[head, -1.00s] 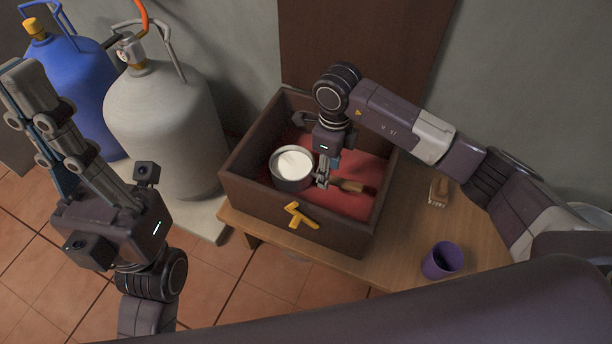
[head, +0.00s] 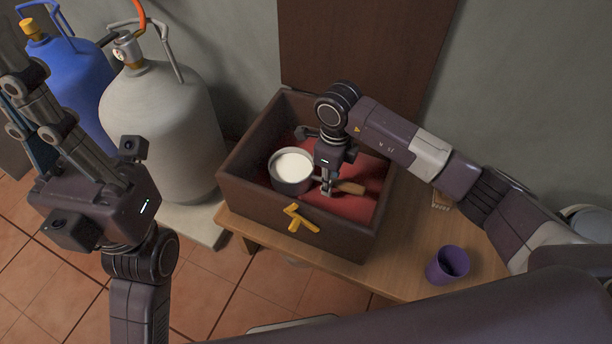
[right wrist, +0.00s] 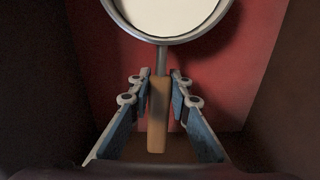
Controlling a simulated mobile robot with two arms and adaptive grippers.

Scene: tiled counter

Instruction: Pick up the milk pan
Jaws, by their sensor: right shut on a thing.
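The milk pan (head: 291,184) is a grey metal pan, white inside, with a wooden handle (head: 352,188). It sits in the brown box on the red lining, left of my right gripper. My right gripper (head: 328,190) points down and is shut on the handle close to the pan. In the right wrist view the handle (right wrist: 158,120) lies between the two blue-padded fingers (right wrist: 160,88), with the pan's rim (right wrist: 163,42) beyond. My left gripper (head: 25,90) is raised at the left, away from the pan; its fingertips are partly cut off by the frame.
The box (head: 290,218) has walls on all sides and a yellow emblem (head: 296,218) on its front. It stands on a wooden table (head: 390,262) with a purple cup (head: 447,265) at right. A grey gas cylinder (head: 160,130) and a blue one (head: 70,80) stand left.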

